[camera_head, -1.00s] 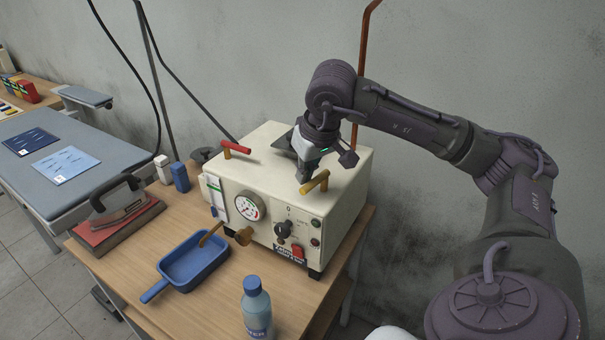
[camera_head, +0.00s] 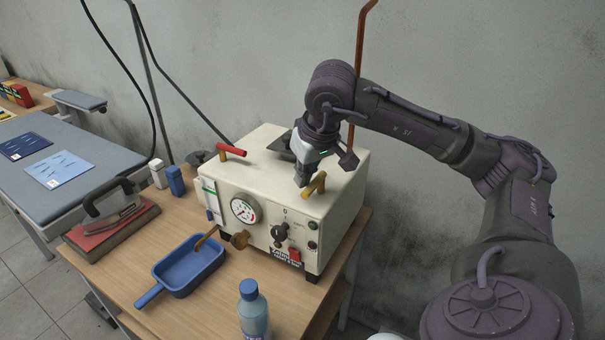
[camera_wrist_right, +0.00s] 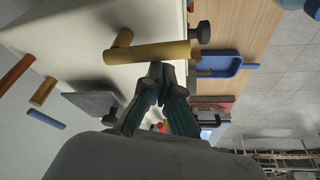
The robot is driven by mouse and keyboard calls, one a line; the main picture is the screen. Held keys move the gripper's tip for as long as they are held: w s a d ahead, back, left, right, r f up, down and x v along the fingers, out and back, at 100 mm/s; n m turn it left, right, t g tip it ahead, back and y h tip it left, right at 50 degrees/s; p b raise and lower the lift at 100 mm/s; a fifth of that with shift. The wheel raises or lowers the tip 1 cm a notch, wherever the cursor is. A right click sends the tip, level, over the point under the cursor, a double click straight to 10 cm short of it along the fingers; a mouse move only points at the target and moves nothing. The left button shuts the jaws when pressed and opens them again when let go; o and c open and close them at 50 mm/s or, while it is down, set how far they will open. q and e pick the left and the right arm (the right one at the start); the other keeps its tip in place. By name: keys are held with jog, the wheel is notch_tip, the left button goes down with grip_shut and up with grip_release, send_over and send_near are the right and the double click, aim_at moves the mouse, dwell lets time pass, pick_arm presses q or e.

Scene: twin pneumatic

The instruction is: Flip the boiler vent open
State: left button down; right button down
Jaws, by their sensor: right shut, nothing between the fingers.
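The boiler is a cream box (camera_head: 285,237) on the wooden table, with a dial, a black knob and a red switch on its front. On its top are a red-handled lever (camera_head: 231,150) at the left and a yellow-handled lever (camera_head: 316,183) near the front right. I cannot tell which one is the vent. My right gripper (camera_head: 302,184) is shut and empty, its tips beside the yellow lever. In the right wrist view the closed fingertips (camera_wrist_right: 160,72) are right at the yellow bar (camera_wrist_right: 150,53); whether they touch it is unclear. My left gripper is out of view.
A blue tray (camera_head: 163,272) and a blue-capped bottle (camera_head: 254,318) stand in front of the boiler. An iron (camera_head: 112,200) rests on a red pad at the left. A copper pipe (camera_head: 360,60) runs up the wall behind my right arm.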

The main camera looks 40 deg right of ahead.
jog(key=shift+s, duration=0.15)
jog(key=shift+r, duration=0.3)
jog(key=v, duration=1.1)
jog(key=shift+r, duration=0.1)
